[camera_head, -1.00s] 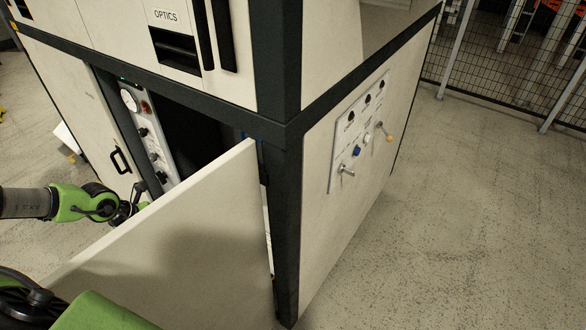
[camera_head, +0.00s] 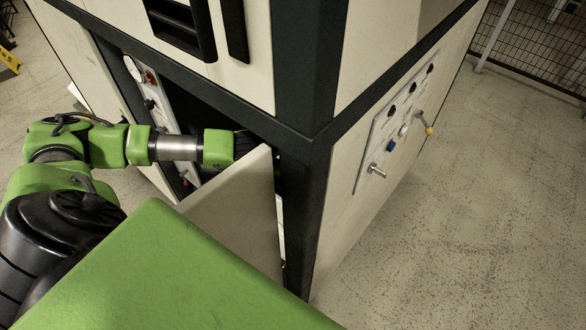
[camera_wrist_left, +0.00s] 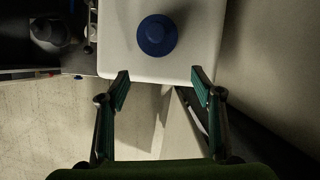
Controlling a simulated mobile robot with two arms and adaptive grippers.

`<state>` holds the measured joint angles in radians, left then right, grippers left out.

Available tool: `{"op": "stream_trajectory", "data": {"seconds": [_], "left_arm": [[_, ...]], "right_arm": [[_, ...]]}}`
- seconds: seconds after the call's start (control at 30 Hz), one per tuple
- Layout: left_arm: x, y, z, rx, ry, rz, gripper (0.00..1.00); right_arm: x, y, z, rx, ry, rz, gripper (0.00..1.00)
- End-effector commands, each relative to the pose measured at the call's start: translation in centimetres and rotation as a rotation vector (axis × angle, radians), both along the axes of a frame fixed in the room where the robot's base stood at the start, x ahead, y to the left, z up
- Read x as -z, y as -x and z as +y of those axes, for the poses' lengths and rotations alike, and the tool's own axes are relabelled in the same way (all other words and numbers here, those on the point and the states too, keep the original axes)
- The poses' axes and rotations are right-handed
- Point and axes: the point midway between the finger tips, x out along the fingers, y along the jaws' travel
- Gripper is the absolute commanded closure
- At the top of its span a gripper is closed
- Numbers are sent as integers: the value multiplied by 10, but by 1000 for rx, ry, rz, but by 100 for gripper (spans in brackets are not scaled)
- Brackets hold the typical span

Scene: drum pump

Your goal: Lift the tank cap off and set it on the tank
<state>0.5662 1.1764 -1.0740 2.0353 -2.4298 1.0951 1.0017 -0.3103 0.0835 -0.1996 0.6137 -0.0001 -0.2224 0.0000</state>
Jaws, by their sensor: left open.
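The tank (camera_wrist_left: 115,55) is a white box with rounded corners in the left wrist view. The round blue tank cap (camera_wrist_left: 157,35) sits on its top face, casting a shadow. My left gripper (camera_wrist_left: 160,75) is open and empty. Its two fingertips are spread at the tank's near edge, short of the cap and not touching it. In the head view my left arm reaches into the cabinet opening; its gripper, the tank and the cap are hidden there. My right gripper is in neither view.
The cabinet's open door (camera_head: 235,215) stands in front of the opening, close to my left arm. A gauge panel (camera_head: 150,90) lines the opening's left side. A panel with knobs and levers (camera_head: 395,125) is on the cabinet's right side. The floor at right is clear.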

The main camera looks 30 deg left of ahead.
Motion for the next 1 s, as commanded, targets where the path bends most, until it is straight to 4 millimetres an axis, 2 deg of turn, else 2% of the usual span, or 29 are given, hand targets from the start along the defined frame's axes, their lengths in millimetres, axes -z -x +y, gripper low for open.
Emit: {"op": "stream_trajectory", "data": {"seconds": [0.27,0.57,0.73,0.97,1.0], "left_arm": [[-2,-20,1,0,-1,0,40],[-2,-62,3,0,0,1,40],[10,-63,4,1,0,3,40],[12,-63,4,1,0,2,40],[12,-63,4,1,0,2,48]], "right_arm": [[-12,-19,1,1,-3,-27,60],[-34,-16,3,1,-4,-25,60],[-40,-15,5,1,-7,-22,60],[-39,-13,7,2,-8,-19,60],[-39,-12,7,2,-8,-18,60]]}}
